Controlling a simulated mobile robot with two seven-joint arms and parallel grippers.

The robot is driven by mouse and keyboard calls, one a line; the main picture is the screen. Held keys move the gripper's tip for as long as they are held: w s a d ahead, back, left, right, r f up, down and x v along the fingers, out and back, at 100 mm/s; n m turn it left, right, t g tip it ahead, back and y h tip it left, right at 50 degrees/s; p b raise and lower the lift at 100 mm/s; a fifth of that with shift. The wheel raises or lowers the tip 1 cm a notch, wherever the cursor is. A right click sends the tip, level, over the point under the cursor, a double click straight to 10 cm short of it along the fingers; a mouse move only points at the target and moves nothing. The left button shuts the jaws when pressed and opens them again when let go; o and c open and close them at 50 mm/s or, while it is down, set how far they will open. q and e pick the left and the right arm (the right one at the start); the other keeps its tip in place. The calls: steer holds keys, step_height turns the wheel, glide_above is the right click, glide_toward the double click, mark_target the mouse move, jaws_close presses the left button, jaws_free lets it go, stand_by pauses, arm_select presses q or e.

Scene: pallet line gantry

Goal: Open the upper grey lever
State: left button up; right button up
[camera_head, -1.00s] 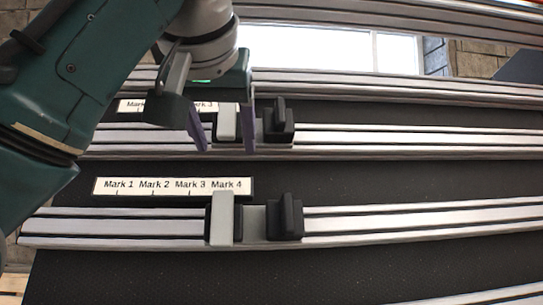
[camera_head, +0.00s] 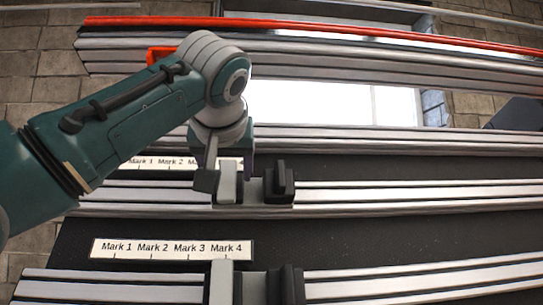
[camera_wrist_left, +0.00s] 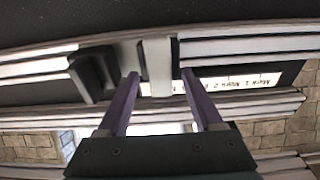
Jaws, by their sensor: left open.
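The upper grey lever (camera_head: 228,182) stands upright on the upper rail, with a black clamp block (camera_head: 279,183) to its right. In the left wrist view, where the scene is upside down, the same grey lever (camera_wrist_left: 157,62) lies between my left gripper's two purple fingers. My left gripper (camera_wrist_left: 160,77) is open, with a gap visible between each finger and the lever. In the head view my left gripper (camera_head: 226,166) is at the lever's upper end; its near finger is mostly hidden. My right gripper is not in view.
A second grey lever (camera_head: 221,283) and black block (camera_head: 287,286) sit on the lower rail. Label strips with Mark 1 to Mark 4 lie above each rail; the lower strip (camera_head: 172,250) is clear to see. An orange-red bar (camera_head: 330,31) tops the back beam.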

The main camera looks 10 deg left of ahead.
arm_select(q)
steer(key=shift+w+f, duration=0.2)
jaws_close()
stand_by(0.5)
